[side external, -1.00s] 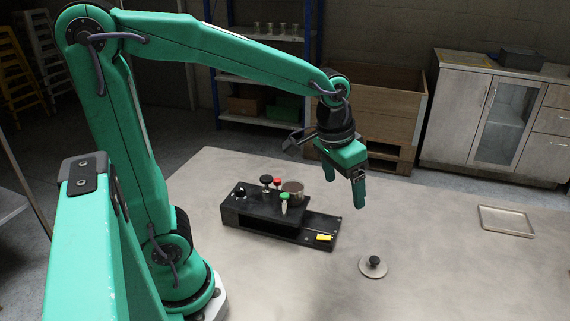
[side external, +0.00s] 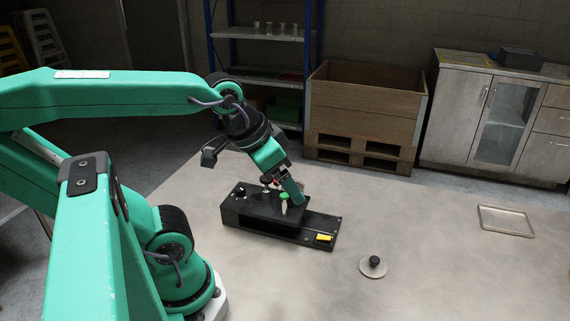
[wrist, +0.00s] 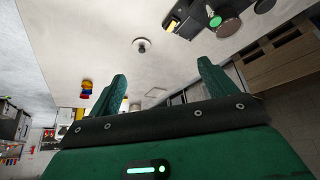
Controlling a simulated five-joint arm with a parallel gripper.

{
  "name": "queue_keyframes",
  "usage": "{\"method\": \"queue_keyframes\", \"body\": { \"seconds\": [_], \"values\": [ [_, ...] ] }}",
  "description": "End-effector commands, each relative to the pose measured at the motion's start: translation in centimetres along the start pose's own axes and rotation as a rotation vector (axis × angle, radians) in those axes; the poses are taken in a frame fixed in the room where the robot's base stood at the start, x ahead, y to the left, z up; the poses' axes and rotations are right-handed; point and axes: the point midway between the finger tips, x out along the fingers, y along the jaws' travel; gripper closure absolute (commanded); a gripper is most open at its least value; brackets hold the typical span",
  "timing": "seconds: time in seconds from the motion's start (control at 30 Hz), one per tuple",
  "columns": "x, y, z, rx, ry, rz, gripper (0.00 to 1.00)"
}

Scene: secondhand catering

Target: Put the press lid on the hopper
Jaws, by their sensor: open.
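The press lid, a pale round disc with a black knob (side external: 374,262), lies on the worktop to the right of the black press (side external: 265,211). It also shows near the top of the wrist view (wrist: 141,45). The hopper, a brownish round cup on the press, is mostly hidden behind my gripper in the side view and appears at the upper right of the wrist view (wrist: 229,29). My gripper (side external: 292,194) tilts down over the press, close to the hopper; contact cannot be told. Its two fingers stand apart and empty in the wrist view (wrist: 163,82).
The press carries a green knob (side external: 284,197), a black knob (side external: 266,180) and a yellow part (side external: 324,238). A shallow tray (side external: 506,220) lies at the right. A wooden crate (side external: 365,115) and a cabinet (side external: 490,115) stand behind. The worktop around the lid is clear.

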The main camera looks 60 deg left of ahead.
Motion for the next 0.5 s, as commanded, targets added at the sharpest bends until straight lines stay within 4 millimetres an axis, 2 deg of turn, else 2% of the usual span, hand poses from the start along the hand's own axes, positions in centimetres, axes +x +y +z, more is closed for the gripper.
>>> {"method": "queue_keyframes", "body": {
  "seconds": [0.5],
  "values": [
    [0.14,0.08,-0.37,-0.001,-0.008,0.002,0.13]
  ]
}}
